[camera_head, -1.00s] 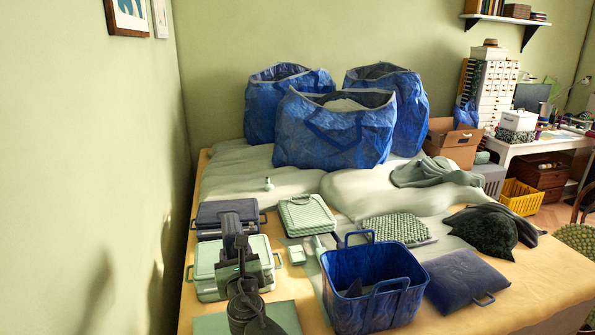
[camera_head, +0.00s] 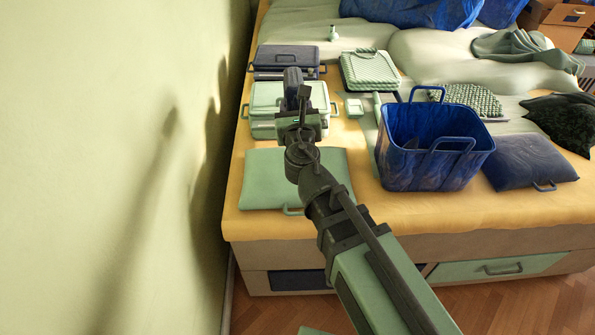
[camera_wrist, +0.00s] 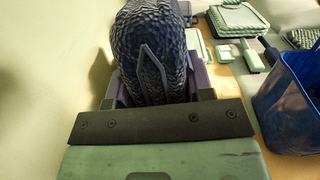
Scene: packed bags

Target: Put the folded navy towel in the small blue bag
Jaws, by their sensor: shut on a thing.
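The folded navy towel (camera_wrist: 176,38) is dark and ribbed, with a loop on its near side. In the wrist view it stands upright between the fingers of my gripper (camera_wrist: 158,88), which is shut on it. In the head view the towel (camera_head: 292,78) is small and dark at the end of my arm, in front of the light green case. The small blue bag (camera_head: 428,162) stands open at the top, with two raised handles, to the right of my gripper and apart from it. Its right side is cut off in the wrist view (camera_wrist: 285,110). Its floor is hidden.
A light green case (camera_head: 262,97) and a dark case (camera_head: 285,55) lie near the wall at left. A flat green pad (camera_head: 262,175) lies in front. A flat navy pouch (camera_head: 525,162) lies right of the bag. Small green items stand between case and bag.

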